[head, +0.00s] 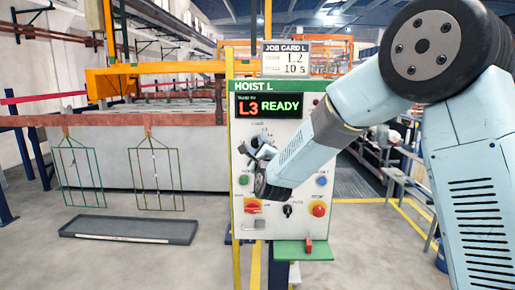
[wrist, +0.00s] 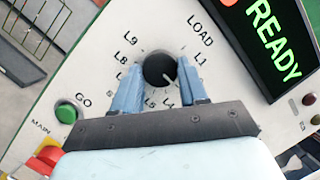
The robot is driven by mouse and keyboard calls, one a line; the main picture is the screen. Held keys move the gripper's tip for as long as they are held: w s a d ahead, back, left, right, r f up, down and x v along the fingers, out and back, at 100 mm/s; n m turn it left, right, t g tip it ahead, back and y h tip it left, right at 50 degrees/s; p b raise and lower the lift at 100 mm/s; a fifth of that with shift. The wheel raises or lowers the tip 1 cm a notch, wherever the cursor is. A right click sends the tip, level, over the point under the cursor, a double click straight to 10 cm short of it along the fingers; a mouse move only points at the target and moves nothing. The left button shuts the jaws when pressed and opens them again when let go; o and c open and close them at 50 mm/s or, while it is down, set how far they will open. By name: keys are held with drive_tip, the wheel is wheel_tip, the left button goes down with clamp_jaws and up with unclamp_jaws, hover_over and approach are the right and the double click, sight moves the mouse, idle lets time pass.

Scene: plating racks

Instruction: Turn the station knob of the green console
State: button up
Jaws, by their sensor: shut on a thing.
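The green-trimmed console (head: 307,155) is headed HOIST L, and its display (head: 270,106) reads L3 READY. In the wrist view the black round station knob (wrist: 157,66) sits inside a ring of labels, with LOAD, L1, L4, L5, L8 and L9 legible. Its white pointer mark faces the lower right, towards the labels between L1 and L4, partly covered by a finger. My gripper (wrist: 158,78) is shut on the knob, one blue finger on each side. In the head view my gripper (head: 262,148) is at the panel's left half and hides the knob.
A job card (head: 286,60) above the console reads L2 and 10 s. The panel also carries a green GO button (wrist: 66,113), a red mushroom stop button (head: 319,210), a blue button (head: 321,181) and a red-orange main switch (head: 253,206). Wire racks (head: 156,180) hang at left.

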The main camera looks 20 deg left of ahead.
drive_tip(key=shift+f, duration=0.1)
drive_tip(key=c, duration=0.4)
drive_tip(key=shift+n, duration=0.5)
drive_tip(key=n+g, duration=0.1)
drive_tip(key=n, duration=0.2)
drive_tip(key=shift+y, duration=0.3)
drive_tip(key=n, duration=0.1)
drive_tip(key=n+g, duration=0.1)
drive_tip(key=n, duration=0.3)
drive_tip(key=shift+r+g, duration=0.25)
drive_tip(key=shift+g, duration=0.15)
drive_tip(key=n+g+h, duration=0.1)
drive_tip(key=n, duration=0.4)
drive_tip(key=shift+s+r, duration=0.1)
drive_tip(key=shift+a+n+g+h, duration=0.1)
drive_tip(key=shift+n+g+h, duration=0.5)
drive_tip(key=shift+n, duration=1.1)
drive_tip(key=shift+h, duration=0.3)
